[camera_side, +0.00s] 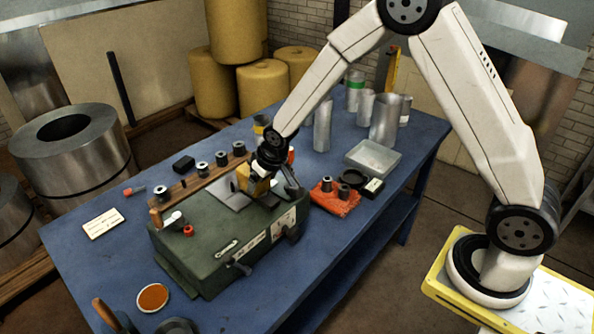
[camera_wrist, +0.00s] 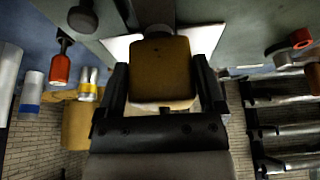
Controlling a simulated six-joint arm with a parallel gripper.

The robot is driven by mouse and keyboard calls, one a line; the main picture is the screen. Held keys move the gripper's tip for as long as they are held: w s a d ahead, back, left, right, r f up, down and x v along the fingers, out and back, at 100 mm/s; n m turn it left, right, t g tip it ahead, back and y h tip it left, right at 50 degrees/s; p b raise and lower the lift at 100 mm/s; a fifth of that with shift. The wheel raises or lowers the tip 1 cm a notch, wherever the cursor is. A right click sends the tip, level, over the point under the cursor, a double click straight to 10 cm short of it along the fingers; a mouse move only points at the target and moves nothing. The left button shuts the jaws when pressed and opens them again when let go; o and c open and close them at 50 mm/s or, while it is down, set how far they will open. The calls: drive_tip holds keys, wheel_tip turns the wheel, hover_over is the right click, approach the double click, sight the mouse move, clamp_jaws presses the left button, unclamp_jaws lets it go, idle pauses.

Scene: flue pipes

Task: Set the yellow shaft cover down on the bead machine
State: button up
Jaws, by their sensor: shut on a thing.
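The yellow shaft cover (camera_side: 254,186) is a small boxy piece. It is held between the jaws of my gripper (camera_side: 262,177) above the rear right part of the green bead machine (camera_side: 215,252). In the wrist view the cover (camera_wrist: 161,70) fills the space between the two dark fingers of my gripper (camera_wrist: 162,82), with a finger on each side. A pale metal plate (camera_wrist: 203,38) lies behind it. The cover looks very close to the machine, but I cannot tell whether it touches. My wrist hides part of the machine's back.
A wooden rack with several rollers (camera_side: 203,168) stands behind the machine. A red cloth (camera_side: 334,200) with dark rolls lies to its right, near a metal tray (camera_side: 373,159) and upright pipes (camera_side: 322,127).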

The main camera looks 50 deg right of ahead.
drive_tip(key=shift+f, duration=0.1)
idle(0.3)
drive_tip(key=o, duration=1)
drive_tip(key=shift+o, duration=0.2)
drive_tip(key=v, duration=0.7)
drive_tip(key=shift+r, duration=0.4)
drive_tip(key=shift+s, duration=0.2)
drive_tip(key=s+d+g, duration=0.2)
drive_tip(key=s+d, duration=0.1)
drive_tip(key=s, duration=1.5)
drive_tip(key=shift+f, duration=0.2)
